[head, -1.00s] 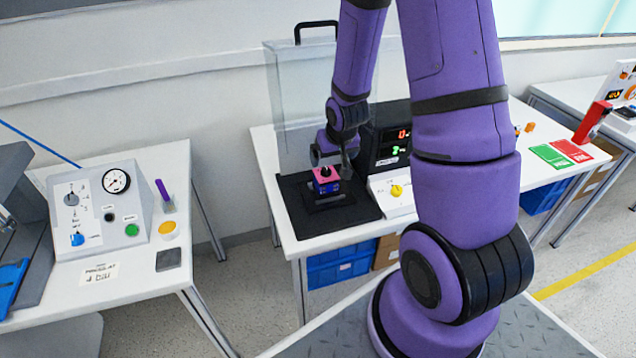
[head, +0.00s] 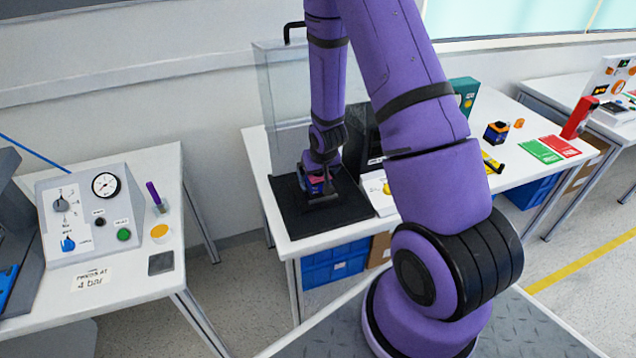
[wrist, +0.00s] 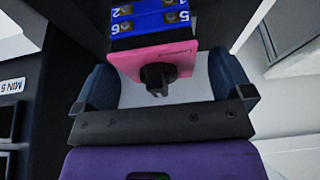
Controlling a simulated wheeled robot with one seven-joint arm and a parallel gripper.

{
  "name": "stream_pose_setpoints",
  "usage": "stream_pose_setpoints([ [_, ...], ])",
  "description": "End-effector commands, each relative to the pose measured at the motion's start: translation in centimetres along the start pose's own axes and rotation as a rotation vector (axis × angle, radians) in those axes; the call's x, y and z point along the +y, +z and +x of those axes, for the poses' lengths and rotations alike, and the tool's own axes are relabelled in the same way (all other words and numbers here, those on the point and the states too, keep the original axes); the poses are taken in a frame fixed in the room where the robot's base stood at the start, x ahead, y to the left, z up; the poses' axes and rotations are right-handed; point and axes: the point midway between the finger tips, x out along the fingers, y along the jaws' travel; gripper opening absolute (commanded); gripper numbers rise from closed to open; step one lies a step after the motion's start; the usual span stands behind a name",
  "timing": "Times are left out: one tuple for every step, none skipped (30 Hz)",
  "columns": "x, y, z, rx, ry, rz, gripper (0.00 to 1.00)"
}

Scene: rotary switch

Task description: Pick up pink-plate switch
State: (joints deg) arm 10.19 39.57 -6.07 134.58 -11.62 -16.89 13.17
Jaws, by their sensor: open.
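The pink-plate switch has a blue body with numbered terminals, a pink plate and a black knob. In the head view the switch (head: 314,183) is on the dark mat (head: 346,205), partly hidden by my gripper (head: 322,172). In the wrist view the switch (wrist: 152,60) shows its pink plate and its black knob pointing toward my palm. The two fingers of my gripper (wrist: 160,82) are apart, one on each side of the switch. A gap shows beside the plate, and I cannot tell whether either finger touches the body.
A clear upright panel (head: 278,95) stands behind the mat, and a dark display box (head: 362,135) is close on the right. Another switch block (head: 495,132) is farther right, near green (head: 540,151) and red (head: 560,146) cards. A gauge panel (head: 95,210) stands on the left table.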

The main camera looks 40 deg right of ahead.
Motion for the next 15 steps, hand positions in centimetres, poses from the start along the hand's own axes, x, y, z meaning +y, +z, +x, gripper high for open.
stream_pose_setpoints([
  [0.0,0.1,0.6,-0.003,0.001,0.000,0.98],
  [0.0,0.1,0.8,-0.002,0.001,0.000,0.98],
  [0.1,0.1,1.1,-0.002,0.001,0.000,0.98],
  [0.1,0.1,1.3,-0.002,0.001,0.000,0.98],
  [0.1,0.0,1.4,-0.001,0.001,0.000,0.98],
  [0.1,0.0,1.6,0.000,0.001,0.000,0.98],
  [0.1,0.0,1.6,0.000,0.001,0.000,0.98],
  [0.1,0.0,1.6,0.000,0.001,0.000,0.98],
  [0.1,0.0,1.6,0.000,0.000,0.000,0.98],
  [0.1,0.0,1.6,0.000,0.000,0.000,0.98],
  [0.1,0.0,1.6,0.000,0.000,0.000,0.98],
  [0.1,0.0,1.6,0.000,0.000,0.000,0.98],
  [0.1,0.0,1.6,0.000,0.000,0.000,0.98],
  [0.1,0.0,1.6,0.000,0.000,0.000,0.93],
  [0.1,0.0,1.6,0.000,0.000,0.000,0.84],
])
